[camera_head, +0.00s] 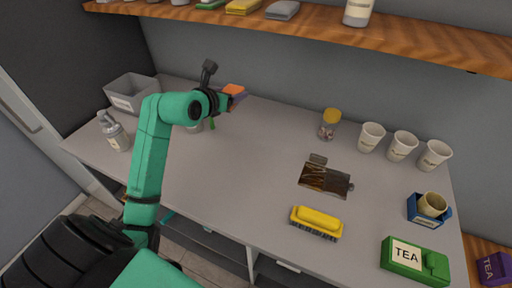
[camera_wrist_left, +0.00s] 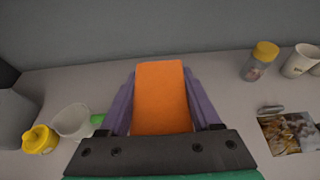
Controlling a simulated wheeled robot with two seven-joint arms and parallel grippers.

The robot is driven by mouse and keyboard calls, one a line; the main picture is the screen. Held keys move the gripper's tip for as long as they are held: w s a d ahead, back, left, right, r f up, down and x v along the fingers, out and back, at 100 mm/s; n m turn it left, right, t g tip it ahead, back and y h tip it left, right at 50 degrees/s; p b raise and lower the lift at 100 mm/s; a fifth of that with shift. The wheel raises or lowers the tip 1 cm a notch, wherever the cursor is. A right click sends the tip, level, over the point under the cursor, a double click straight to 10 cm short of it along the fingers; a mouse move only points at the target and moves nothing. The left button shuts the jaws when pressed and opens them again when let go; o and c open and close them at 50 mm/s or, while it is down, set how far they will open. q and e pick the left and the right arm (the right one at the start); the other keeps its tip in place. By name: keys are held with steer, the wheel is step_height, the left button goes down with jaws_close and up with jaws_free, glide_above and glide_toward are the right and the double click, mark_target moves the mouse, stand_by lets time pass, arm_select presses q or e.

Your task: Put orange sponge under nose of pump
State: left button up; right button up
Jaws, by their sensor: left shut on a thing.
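The orange sponge (camera_head: 235,89) is held in my left gripper (camera_head: 231,98) above the back of the counter. In the left wrist view the sponge (camera_wrist_left: 160,97) stands between the two purple fingers of the gripper (camera_wrist_left: 162,100), which are shut on its sides. The pump bottle (camera_head: 115,132), grey with a pale label, stands upright at the left end of the counter, with its pump head on top. My left gripper is well to the right of it and apart from it. My right gripper is not in view.
A grey bin (camera_head: 124,103) stands behind the pump. Cups (camera_head: 371,137), a yellow-lidded jar (camera_head: 328,126), a photo-like packet (camera_head: 325,180), a yellow brush (camera_head: 316,223) and a green tea box (camera_head: 413,262) are on the right. The counter's middle is clear. A wooden shelf (camera_head: 420,41) hangs above.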

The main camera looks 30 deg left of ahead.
arm_select(q)
glide_above(237, 146)
step_height(237, 146, down, 9)
step_height(237, 146, down, 11)
steer(key=shift+a+r, duration=0.1)
steer(key=shift+a, duration=0.05)
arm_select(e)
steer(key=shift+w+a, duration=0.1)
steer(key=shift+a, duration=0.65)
arm_select(q)
steer(key=o, duration=1.5)
steer(key=shift+c, duration=0.2)
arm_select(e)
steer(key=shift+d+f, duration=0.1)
